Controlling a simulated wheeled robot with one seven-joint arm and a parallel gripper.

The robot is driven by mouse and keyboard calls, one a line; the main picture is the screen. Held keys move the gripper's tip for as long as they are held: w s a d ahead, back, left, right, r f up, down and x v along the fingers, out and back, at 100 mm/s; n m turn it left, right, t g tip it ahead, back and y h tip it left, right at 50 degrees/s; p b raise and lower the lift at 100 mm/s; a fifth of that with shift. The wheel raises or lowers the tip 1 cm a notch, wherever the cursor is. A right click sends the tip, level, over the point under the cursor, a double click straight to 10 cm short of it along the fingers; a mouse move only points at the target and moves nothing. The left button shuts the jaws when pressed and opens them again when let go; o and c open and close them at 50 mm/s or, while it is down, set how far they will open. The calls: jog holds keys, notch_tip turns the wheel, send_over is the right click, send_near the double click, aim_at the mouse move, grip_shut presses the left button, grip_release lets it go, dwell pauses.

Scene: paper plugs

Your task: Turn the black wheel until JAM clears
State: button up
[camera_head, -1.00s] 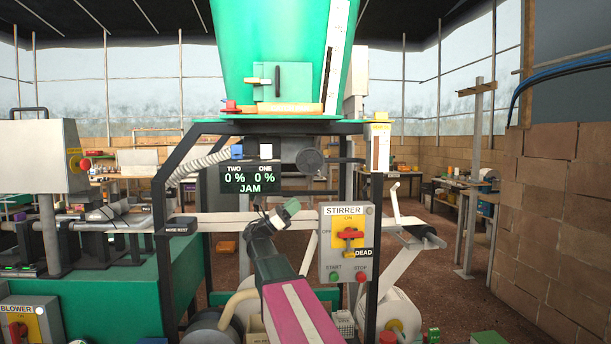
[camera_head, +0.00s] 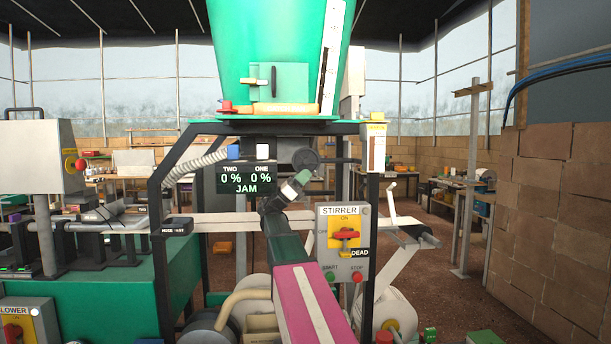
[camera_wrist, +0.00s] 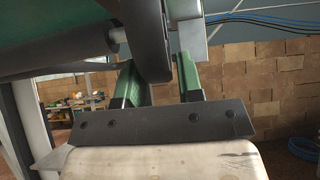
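The black wheel (camera_head: 305,158) is a dark disc under the green hopper, just right of the display. In the wrist view its dark rim (camera_wrist: 150,40) comes down between the two green fingertips. My gripper (camera_head: 303,178) is raised just below the wheel in the head view. In the wrist view my gripper (camera_wrist: 162,75) is open, with a gap between its fingers. The rim partly covers the left finger; I cannot tell whether it touches either finger. The display (camera_head: 246,178) reads TWO 0 %, ONE 0 % and JAM.
The STIRRER box (camera_head: 343,243), with a red switch and START and STOP buttons, stands close to the right of my arm. A dark frame post (camera_head: 370,220) rises just behind it. A white paper band (camera_head: 235,223) runs across behind my arm. A brick wall is at right.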

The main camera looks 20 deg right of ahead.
jog(key=shift+s+d+r, duration=0.1)
jog(key=shift+d+r, duration=0.15)
